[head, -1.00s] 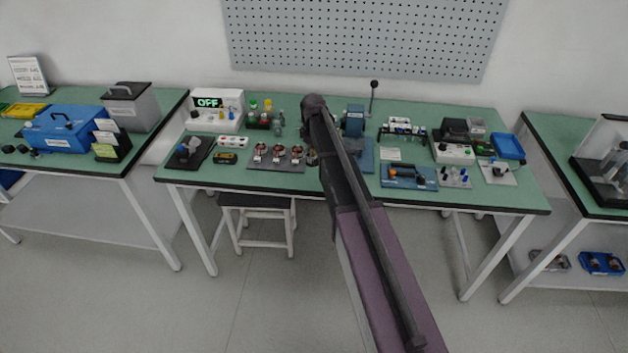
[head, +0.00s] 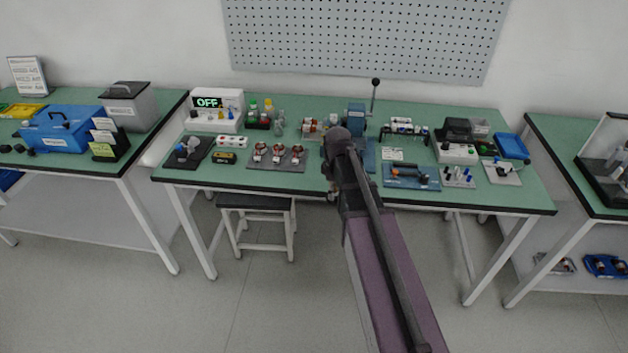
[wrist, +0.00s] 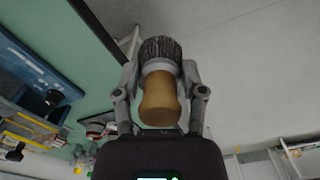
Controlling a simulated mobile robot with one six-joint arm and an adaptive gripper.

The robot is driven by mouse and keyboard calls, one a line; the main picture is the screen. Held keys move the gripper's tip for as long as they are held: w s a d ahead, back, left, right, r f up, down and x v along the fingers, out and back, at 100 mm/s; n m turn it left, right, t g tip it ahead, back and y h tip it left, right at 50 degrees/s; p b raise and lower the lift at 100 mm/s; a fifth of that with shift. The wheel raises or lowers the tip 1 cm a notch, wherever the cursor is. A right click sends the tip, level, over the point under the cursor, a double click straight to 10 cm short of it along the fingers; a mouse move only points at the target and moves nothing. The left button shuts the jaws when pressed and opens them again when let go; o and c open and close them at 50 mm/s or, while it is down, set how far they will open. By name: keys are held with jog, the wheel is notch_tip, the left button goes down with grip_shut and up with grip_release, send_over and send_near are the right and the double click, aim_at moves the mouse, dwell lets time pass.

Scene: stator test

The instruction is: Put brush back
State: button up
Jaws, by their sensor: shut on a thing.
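The brush (wrist: 160,98) is held in my gripper (wrist: 160,70) in the wrist view. It has a tan handle towards the palm, a light grey collar and dark bristles (wrist: 159,48) pointing away from the palm. Both fingers press on it from either side at the collar. In the head view my own arm hides most of the gripper and the brush, close to the front edge of the middle green table (head: 220,168). I cannot make out a place for the brush in these views.
A grey tray with copper-wound parts (head: 276,158) lies left of my arm, and a blue tool tray (head: 412,177) lies right of it. A lever press (head: 356,115) stands behind. A stool (head: 256,203) is under the table. Clear green surface is limited.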

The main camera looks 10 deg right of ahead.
jog(key=w+a, duration=0.1)
jog(key=w, duration=0.3)
jog(key=w+a+f+b, duration=0.1)
jog(key=w, duration=0.4)
jog(key=w+a, duration=0.1)
jog(key=w, duration=0.4)
jog(key=shift+w+a+f, duration=0.1)
jog(key=shift+w+f, duration=0.1)
jog(key=shift+w, duration=0.4)
jog(key=shift+w+a+f+b, duration=0.15)
jog(key=shift+w+f+b, duration=0.1)
jog(key=shift+w+b, duration=0.15)
jog(key=shift+s+f+b, duration=0.2)
jog(key=shift+f+b, duration=1.4)
jog(key=shift+b, duration=0.05)
jog(key=shift+f, duration=0.1)
jog(key=o, duration=1.2)
jog(key=shift+c, duration=0.2)
